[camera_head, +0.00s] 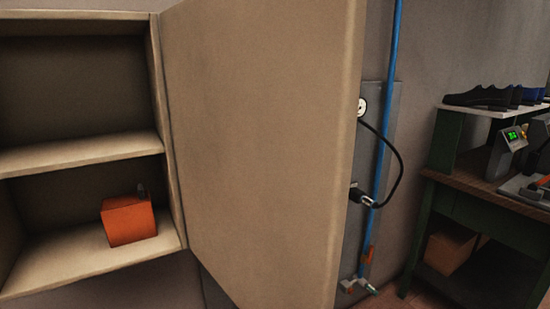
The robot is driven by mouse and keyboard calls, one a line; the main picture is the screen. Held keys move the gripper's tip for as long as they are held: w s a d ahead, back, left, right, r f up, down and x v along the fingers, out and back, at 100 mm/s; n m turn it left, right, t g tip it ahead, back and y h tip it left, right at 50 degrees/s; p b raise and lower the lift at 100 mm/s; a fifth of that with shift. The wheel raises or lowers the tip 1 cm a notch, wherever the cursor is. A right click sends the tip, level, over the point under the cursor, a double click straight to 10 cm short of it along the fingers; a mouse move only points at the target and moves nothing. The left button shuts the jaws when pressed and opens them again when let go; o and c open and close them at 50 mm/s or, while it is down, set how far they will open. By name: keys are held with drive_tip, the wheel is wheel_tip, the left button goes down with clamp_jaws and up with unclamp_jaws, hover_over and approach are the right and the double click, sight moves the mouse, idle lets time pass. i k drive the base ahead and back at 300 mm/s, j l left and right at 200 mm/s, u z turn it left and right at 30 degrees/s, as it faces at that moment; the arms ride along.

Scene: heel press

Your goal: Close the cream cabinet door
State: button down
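The cream cabinet door (262,150) stands wide open in the head view. It is hinged at the cabinet's right side and swings out toward me, filling the middle of the picture. The open cabinet (80,152) is at the left, with a shelf across it. An orange box (130,219) sits in the lower compartment, with a small dark object at its top right. The upper compartment looks empty. My gripper is not in view.
Right of the door, a blue pipe (386,130) runs down a grey wall panel with a black cable (400,158) plugged in. A green workbench (470,209) at the right holds dark shoes (480,96) on its upper shelf and a device with a green display (511,135).

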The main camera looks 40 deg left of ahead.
sight(264, 95)
drive_tip(key=i+u, duration=0.25)
drive_tip(key=i, duration=0.3)
drive_tip(key=i+l+u, duration=0.2)
drive_tip(key=i, duration=0.35)
drive_tip(key=i+l+u, duration=0.25)
drive_tip(key=i, duration=0.3)
drive_tip(key=j+u, duration=0.1)
drive_tip(key=u, duration=2.25)
drive_tip(key=k+l+u, duration=0.1)
drive_tip(key=u, duration=0.6)
drive_tip(key=k, duration=0.3)
drive_tip(key=k+j+u, duration=0.25)
drive_tip(key=k+j, duration=0.3)
